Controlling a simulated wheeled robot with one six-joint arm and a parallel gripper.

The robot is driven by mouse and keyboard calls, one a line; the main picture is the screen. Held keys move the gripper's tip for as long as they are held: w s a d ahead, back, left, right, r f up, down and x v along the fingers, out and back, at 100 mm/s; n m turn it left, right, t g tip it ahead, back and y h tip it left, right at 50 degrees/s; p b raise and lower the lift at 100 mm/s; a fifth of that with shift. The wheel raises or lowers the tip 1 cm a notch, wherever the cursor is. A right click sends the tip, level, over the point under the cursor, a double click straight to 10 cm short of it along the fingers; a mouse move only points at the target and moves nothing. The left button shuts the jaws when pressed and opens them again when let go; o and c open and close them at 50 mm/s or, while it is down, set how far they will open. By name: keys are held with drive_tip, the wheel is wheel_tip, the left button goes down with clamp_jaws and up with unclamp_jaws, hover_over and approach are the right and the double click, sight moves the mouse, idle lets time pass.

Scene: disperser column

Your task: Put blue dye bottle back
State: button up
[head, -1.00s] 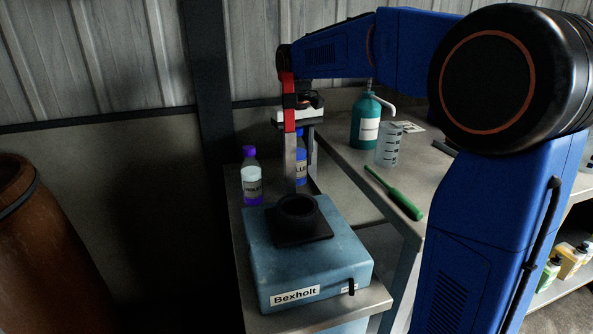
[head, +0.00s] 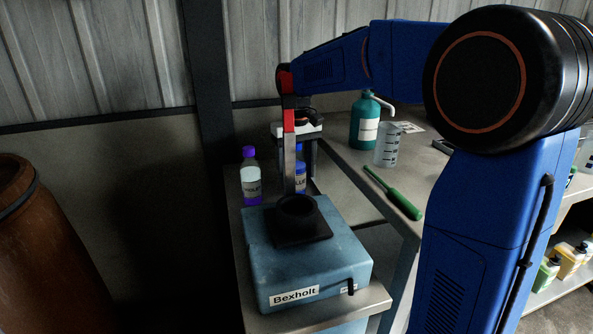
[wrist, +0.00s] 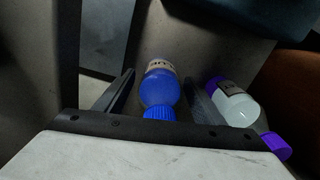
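The blue dye bottle (wrist: 159,87) is between my gripper's two fingers in the wrist view, its blue cap towards the gripper's palm. Narrow gaps show between the bottle and the fingers. My gripper (wrist: 160,88) is open around it. In the head view, my gripper (head: 300,175) points down over the bench, and the blue bottle (head: 300,182) is partly hidden behind the near finger. It looks upright and low at the bench top, but its base is hidden behind the blue machine.
A purple-capped bottle (head: 251,178) stands close to the left; it also shows in the wrist view (wrist: 233,103). The blue Bexholt machine (head: 310,265) with a black ring holder stands in front. A teal pump bottle (head: 365,122), beaker (head: 388,147) and green tool (head: 393,193) are right.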

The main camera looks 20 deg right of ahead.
drive_tip(key=shift+r, duration=0.1)
wheel_tip(320, 180, up, 12)
drive_tip(key=shift+r, duration=0.1)
idle(0.5)
